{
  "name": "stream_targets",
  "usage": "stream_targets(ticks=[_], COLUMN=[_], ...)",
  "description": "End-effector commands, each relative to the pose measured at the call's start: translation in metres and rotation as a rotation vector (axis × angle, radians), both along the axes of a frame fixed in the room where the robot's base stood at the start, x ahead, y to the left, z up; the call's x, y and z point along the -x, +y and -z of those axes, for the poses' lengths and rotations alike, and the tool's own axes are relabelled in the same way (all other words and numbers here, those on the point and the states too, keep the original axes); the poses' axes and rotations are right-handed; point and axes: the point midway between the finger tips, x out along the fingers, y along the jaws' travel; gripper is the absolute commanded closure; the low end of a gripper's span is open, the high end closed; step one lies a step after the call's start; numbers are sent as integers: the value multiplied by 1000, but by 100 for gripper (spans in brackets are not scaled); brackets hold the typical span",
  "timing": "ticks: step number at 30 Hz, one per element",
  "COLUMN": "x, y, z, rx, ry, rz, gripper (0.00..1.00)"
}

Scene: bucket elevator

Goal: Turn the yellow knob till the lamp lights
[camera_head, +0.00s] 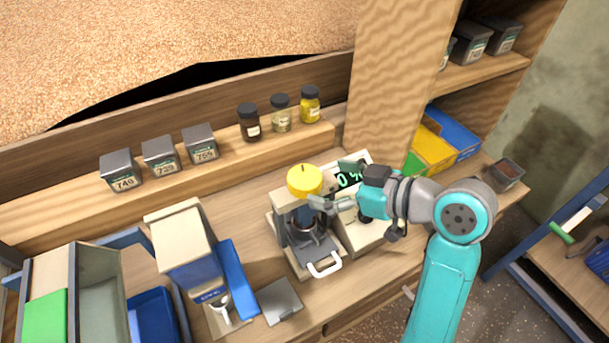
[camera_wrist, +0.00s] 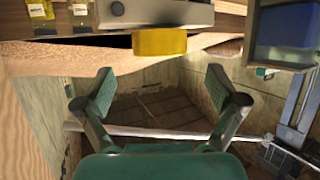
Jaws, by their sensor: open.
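The yellow knob (camera_head: 305,180) is a round cap on top of a grey and black device (camera_head: 309,243) on the bench. In the wrist view the knob (camera_wrist: 160,42) shows at the top, beyond the fingertips. My gripper (camera_head: 331,187) is just right of the knob in the head view. Its two fingers are spread with nothing between them, and the wrist view shows the same open gripper (camera_wrist: 158,88). The knob appears apart from the fingers. I cannot make out a lit lamp. Behind my gripper a display (camera_head: 349,179) shows green characters, partly hidden.
A blue and beige dispenser (camera_head: 183,240) stands left of the device. Several grey tins and three jars line the shelf behind. A wooden post (camera_head: 400,75) rises behind my gripper. Yellow and blue bins (camera_head: 455,134) are at right. A grey plate (camera_head: 280,301) lies in front.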

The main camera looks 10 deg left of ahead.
Motion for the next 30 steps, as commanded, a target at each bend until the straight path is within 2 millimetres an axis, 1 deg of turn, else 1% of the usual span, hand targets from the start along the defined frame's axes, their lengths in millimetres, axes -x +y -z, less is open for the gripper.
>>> stream_targets(ticks=[1,3,6,10,15,23,24,26,27,29,30], x=[-3,-9,-16,-23,-27,-28,-28,-28,-28,-28,-28], y=[9,19,31,43,50,51,51,51,51,51,51], z=[4,9,15,21,24,25,25,25,25,25,25], rx=[0,0,0,0,0,0,0,0,0,0,0], ry=[2,2,2,2,0,0,0,0,0,0,0], rz=[-4,-4,-2,-1,1,2,2,2,2,2,2], gripper=[5,5,5,5,5,5,7,22,32,48,57])
